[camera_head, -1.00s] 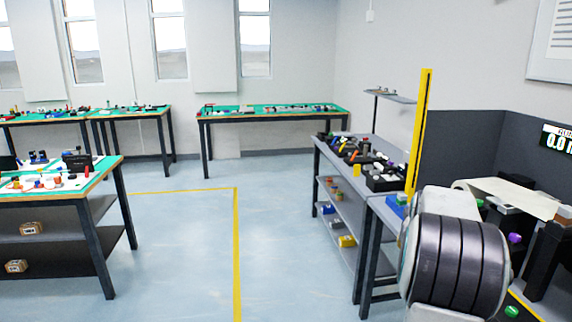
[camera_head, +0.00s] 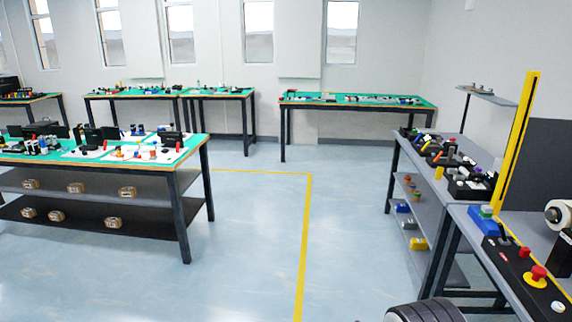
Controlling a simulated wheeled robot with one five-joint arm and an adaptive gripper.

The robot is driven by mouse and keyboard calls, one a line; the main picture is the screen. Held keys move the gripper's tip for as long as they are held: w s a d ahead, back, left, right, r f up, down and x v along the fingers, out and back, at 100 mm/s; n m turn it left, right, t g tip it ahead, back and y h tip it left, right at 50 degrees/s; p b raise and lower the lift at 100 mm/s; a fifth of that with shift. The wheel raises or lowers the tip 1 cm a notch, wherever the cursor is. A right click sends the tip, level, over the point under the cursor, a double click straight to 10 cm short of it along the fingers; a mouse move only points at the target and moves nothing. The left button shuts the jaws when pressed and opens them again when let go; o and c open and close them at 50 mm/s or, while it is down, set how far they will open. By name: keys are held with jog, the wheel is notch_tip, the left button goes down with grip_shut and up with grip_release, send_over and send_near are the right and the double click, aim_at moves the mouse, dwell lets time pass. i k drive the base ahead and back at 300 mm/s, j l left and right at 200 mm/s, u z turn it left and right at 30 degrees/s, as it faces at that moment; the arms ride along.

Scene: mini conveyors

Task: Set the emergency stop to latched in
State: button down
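A red mushroom-head emergency stop (camera_head: 538,272) with a yellow base sits on a black control panel (camera_head: 514,262) at the lower right. The panel is on the near grey bench (camera_head: 480,232). The picture is too small to tell whether the button is latched in or out. My gripper is not in view. Only a dark, ribbed part of my arm shows at the bottom edge, left of the panel.
A yellow post (camera_head: 517,150) stands behind the panel. A blue box (camera_head: 484,222) lies at the panel's far end, and a pale roll (camera_head: 560,214) is at the right edge. A long table (camera_head: 190,150) stands left. Open floor (camera_head: 255,250) lies between.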

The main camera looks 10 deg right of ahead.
aim_at(538, 273)
jog(key=z, duration=1.95)
